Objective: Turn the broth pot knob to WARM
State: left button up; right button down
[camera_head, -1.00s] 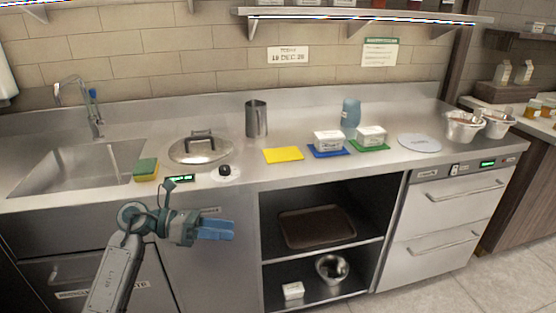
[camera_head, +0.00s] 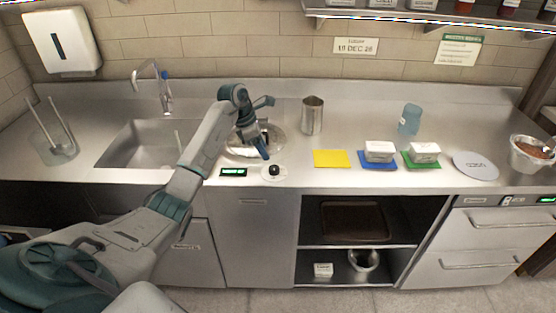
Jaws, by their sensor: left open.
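The broth pot knob (camera_head: 274,170) is a small black dial on a pale round plate, set in the steel counter. The marks around it are too small to read. A small green-lit display (camera_head: 233,172) is to its left. The lidded pot (camera_head: 277,150) is sunk in the counter just behind, its lid mostly hidden by my left gripper. My left gripper (camera_head: 262,151) points down with blue fingers, open, above the counter just behind and left of the knob. It appears apart from the knob. My right gripper is out of view.
A sink (camera_head: 140,146) is at left, partly behind my arm. A steel cylinder (camera_head: 312,115) stands behind the knob to the right. Yellow (camera_head: 331,158), blue (camera_head: 378,166) and green (camera_head: 408,164) mats lie further right, the last two under white tubs. Counter around the knob's right is clear.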

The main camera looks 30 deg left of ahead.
aim_at(274, 167)
pick_arm(q)
jog(key=p+x, duration=0.2)
jog(key=x, duration=0.5)
jog(key=shift+w+d+f, duration=0.1)
jog(key=shift+w+d+f+p, duration=0.1)
jog(key=shift+f+p, duration=0.2)
jog(key=shift+f, duration=0.25)
jog(key=c, duration=1)
